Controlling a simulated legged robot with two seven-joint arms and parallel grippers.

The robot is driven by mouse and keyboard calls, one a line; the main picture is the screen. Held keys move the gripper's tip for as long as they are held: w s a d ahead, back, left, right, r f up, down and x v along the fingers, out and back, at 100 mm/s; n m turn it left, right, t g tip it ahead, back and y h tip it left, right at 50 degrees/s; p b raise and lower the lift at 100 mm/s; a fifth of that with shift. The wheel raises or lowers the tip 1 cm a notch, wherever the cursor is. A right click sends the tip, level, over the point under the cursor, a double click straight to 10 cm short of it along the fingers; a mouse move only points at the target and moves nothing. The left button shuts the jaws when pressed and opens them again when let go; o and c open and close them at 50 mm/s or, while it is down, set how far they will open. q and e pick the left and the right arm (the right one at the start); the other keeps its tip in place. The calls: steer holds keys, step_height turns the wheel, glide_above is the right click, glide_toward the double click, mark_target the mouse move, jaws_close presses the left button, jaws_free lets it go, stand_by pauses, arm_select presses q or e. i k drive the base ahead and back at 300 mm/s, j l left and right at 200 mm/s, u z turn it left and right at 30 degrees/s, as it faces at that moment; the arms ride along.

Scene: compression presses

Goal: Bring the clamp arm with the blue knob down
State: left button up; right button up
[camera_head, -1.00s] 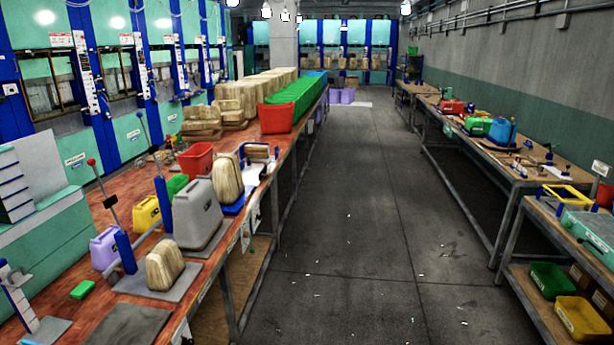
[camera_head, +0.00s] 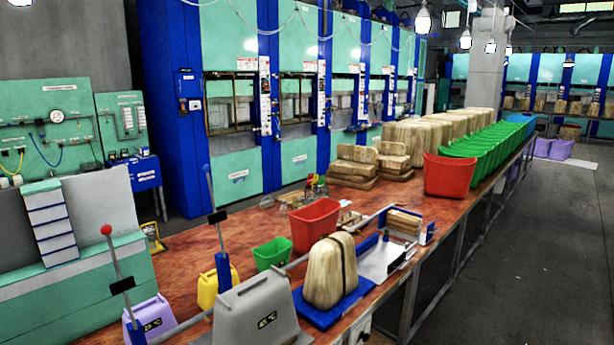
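The clamp arm with the blue knob (camera_head: 206,168) stands raised on the workbench, left of centre. Its thin grey lever leans slightly from upright, with a black block (camera_head: 217,216) partway down. Its lower end meets a blue post (camera_head: 224,272) beside the yellow jug, behind the grey block. A second raised clamp arm with a red knob (camera_head: 106,230) stands nearer and further left, by the purple jug. Neither of my grippers is in view.
The red-brown bench (camera_head: 175,245) carries a grey block (camera_head: 257,305), a wooden block on a blue plate (camera_head: 303,301), a red bin (camera_head: 315,224), a green bin (camera_head: 272,253) and a yellow jug (camera_head: 207,287). Open floor (camera_head: 500,270) lies to the right.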

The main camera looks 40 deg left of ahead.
mark_target(216, 217)
steer(key=i+u, duration=0.15)
steer(key=i, duration=0.35)
steer(key=i+u, duration=0.1)
steer(key=i, duration=0.4)
steer(key=i+l+u, duration=0.15)
steer(key=i, duration=0.4)
steer(key=i+l+u, duration=0.15)
steer(key=i, duration=0.35)
steer(key=i+l+u, duration=0.1)
steer(key=i, duration=0.4)
steer(key=i+u, duration=0.1)
steer(key=u, duration=0.8)
steer(key=i+l+u, duration=0.1)
steer(key=u, duration=0.35)
steer(key=l+u, duration=0.15)
steer(key=u, duration=0.3)
steer(key=i+l+u, duration=0.1)
steer(key=u, duration=0.4)
steer(key=l+u, duration=0.15)
steer(key=u, duration=0.3)
